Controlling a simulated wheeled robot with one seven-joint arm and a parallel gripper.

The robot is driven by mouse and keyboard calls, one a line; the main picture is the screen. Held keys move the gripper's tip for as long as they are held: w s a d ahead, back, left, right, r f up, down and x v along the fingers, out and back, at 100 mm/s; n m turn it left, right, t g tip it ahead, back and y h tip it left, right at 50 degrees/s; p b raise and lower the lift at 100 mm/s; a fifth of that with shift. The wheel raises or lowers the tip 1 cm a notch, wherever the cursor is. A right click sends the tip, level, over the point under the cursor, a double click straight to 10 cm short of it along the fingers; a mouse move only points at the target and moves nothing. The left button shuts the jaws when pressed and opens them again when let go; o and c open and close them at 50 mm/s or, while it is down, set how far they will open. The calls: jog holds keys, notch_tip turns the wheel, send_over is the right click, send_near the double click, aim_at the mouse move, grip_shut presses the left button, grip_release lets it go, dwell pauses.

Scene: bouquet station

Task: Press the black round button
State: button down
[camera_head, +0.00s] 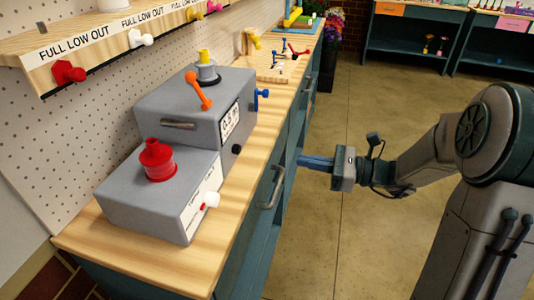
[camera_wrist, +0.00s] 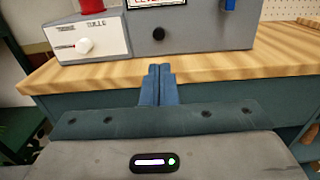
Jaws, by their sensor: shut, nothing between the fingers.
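The black round button (camera_head: 237,149) sits low on the front face of the taller grey box (camera_head: 185,105), below a label. In the wrist view the same button (camera_wrist: 158,34) is straight beyond the fingertips, near the top middle. My gripper (camera_head: 301,161) is shut and empty, its blue fingers together. It is in front of the bench, to the right of the button in the head view and apart from it. The wrist view also shows the closed fingers (camera_wrist: 160,70), with the bench edge just beyond them. Nothing covers the button.
The wooden bench top (camera_head: 150,255) has a drawer handle (camera_head: 271,187) on its front. A lower grey box (camera_head: 165,190) with a red knob (camera_head: 157,160) and white knob (camera_head: 210,200) stands left. A blue lever (camera_head: 261,99) sticks out near the button.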

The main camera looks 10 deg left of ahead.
send_near(233, 148)
jog(key=a, duration=0.1)
jog(key=w+a, duration=0.1)
jog(key=a, duration=0.1)
jog(key=a+f, duration=0.1)
jog(key=a, duration=0.1)
jog(key=shift+w+a, duration=0.2)
jog(key=shift+w, duration=0.05)
